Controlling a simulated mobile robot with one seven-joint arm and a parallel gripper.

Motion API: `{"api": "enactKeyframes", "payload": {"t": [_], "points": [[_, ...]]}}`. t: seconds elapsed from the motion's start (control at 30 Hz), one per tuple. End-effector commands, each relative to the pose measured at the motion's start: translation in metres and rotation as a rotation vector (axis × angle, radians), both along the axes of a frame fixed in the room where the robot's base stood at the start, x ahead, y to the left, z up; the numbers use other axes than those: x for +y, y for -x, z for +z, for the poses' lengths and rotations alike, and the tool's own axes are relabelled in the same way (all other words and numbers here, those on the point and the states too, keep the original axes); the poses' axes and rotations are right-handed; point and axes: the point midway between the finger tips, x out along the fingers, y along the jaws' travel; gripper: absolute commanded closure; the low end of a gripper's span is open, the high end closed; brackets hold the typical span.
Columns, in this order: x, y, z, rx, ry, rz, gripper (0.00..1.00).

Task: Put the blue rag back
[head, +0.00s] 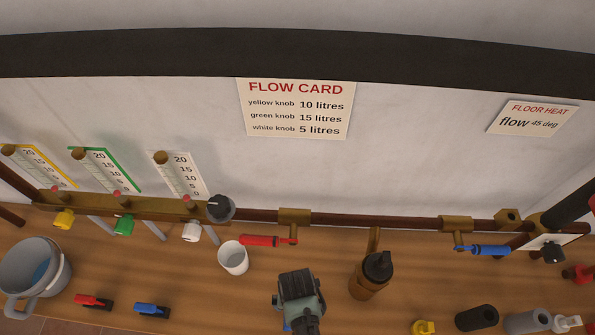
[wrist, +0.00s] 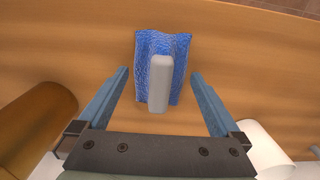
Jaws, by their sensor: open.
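In the wrist view a blue patterned rag (wrist: 182,60) lies on the wooden bench (wrist: 250,50). A light grey rounded bar (wrist: 160,90) stands over its middle; whether the two are joined I cannot tell. My gripper (wrist: 160,71) is open, with one blue-grey finger on each side of the rag and bar. No contact shows. In the head view my gripper's body (head: 300,295) is above the front of the bench, and it mostly hides the place below it; the rag is not clearly visible there.
A white cup (head: 233,258) stands left of my gripper and a brown bottle (head: 372,275) right. A red-handled valve (head: 262,240) and pipe run behind. A bucket (head: 35,275) and red and blue clips (head: 152,310) are left; dark and grey cylinders (head: 477,318) are right.

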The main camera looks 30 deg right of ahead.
Motion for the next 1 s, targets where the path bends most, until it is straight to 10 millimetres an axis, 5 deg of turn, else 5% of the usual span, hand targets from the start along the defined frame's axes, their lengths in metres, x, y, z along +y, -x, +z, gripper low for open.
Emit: {"api": "enactKeyframes", "payload": {"t": [0.7, 1.0], "points": [[0.0, -0.001, 0.111, -0.002, 0.0, 0.0, 0.0], [0.0, 0.0, 0.122, 0.0, 0.0, 0.0, 0.0]]}}
